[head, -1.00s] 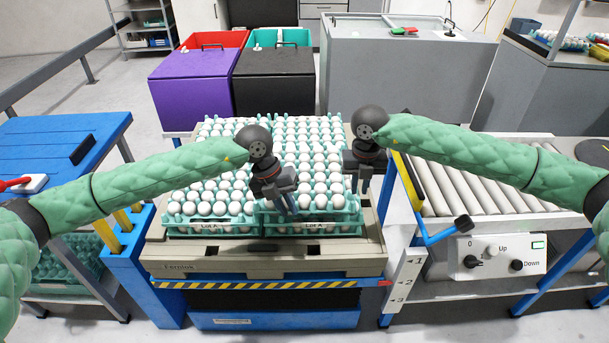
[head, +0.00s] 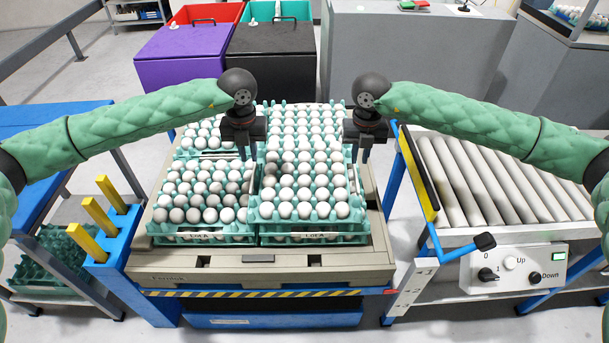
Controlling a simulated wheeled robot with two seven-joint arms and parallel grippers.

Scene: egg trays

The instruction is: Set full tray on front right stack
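The front right stack on the pallet holds a green tray full of white and brownish eggs (head: 308,224), with a "Lot A" label on its front. Its top stands slightly higher than the front left tray (head: 203,230). My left gripper (head: 246,156) points down near the tray's left edge, and its fingers look parted and empty. My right gripper (head: 361,158) points down near the right edge, also with parted fingers and nothing between them. Whether the fingertips touch the tray rim cannot be told.
The grey pallet (head: 262,262) sits on a blue lift with a striped edge. More filled trays stand behind. A roller conveyor (head: 500,180) with a control box (head: 515,266) is at the right; yellow posts (head: 98,216) stand at the left.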

